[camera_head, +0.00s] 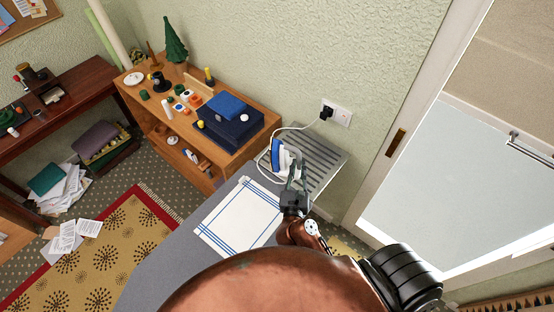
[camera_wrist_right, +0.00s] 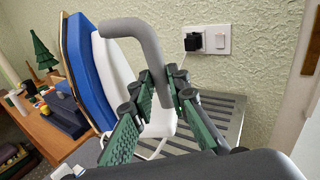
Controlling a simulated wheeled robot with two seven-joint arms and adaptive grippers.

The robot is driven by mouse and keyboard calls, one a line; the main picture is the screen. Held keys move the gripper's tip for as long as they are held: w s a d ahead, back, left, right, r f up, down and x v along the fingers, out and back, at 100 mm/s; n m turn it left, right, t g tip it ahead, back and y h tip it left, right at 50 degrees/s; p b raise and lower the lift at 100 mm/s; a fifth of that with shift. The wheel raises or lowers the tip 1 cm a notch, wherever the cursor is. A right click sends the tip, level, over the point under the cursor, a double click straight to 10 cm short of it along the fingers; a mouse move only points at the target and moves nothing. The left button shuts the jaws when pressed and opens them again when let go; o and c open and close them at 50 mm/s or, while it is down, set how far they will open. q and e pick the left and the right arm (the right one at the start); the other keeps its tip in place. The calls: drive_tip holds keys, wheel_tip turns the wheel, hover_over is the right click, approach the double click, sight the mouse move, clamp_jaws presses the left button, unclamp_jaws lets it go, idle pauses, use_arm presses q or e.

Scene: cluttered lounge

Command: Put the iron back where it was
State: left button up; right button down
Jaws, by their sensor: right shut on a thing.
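The blue and white iron (camera_head: 278,155) is at the slatted metal rest (camera_head: 325,160) at the far end of the grey ironing board (camera_head: 160,262). It is tipped up, its sole facing left in the right wrist view (camera_wrist_right: 92,75). I cannot tell whether its heel touches the slats. My right gripper (camera_head: 295,188) is shut on the iron's grey handle; its green-padded fingers (camera_wrist_right: 160,95) sit either side of the handle's lower end. The cord runs from the iron to a black plug (camera_head: 326,113) in the wall socket. My left gripper is not in view.
A white cloth with blue stripes (camera_head: 240,215) lies on the board near the iron. A low wooden shelf (camera_head: 222,165) with a blue box (camera_head: 230,122) and small items stands behind left. The wall and a door frame (camera_head: 395,140) are close on the right.

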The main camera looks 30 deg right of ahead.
sight(290, 158)
drive_tip(key=shift+s+d+m+t, duration=0.2)
drive_tip(key=shift+d+m+t, duration=0.1)
drive_tip(key=shift+d, duration=0.15)
drive_tip(key=shift+w+d+f, duration=0.1)
drive_tip(key=shift+w, duration=0.2)
drive_tip(key=w+f, duration=0.1)
drive_tip(key=w, duration=0.1)
drive_tip(key=w+f, duration=0.1)
drive_tip(key=w, duration=0.2)
drive_tip(key=w+f, duration=0.1)
drive_tip(key=w, duration=0.2)
drive_tip(key=shift+w+d+f, duration=0.25)
drive_tip(key=shift+d+f, duration=0.05)
drive_tip(key=shift+f, duration=0.05)
drive_tip(key=w+f, duration=0.1)
drive_tip(key=f, duration=0.2)
drive_tip(key=w+f+b, duration=0.1)
drive_tip(key=w+f, duration=0.1)
drive_tip(key=f, duration=0.1)
drive_tip(key=w+f, duration=0.1)
drive_tip(key=f, duration=0.2)
drive_tip(key=shift+w+d+b, duration=0.3)
drive_tip(key=shift+w+b, duration=0.05)
drive_tip(key=shift+b, duration=0.05)
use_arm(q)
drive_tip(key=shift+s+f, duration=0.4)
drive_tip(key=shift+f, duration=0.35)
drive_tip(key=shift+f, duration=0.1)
use_arm(e)
drive_tip(key=shift+f, duration=0.1)
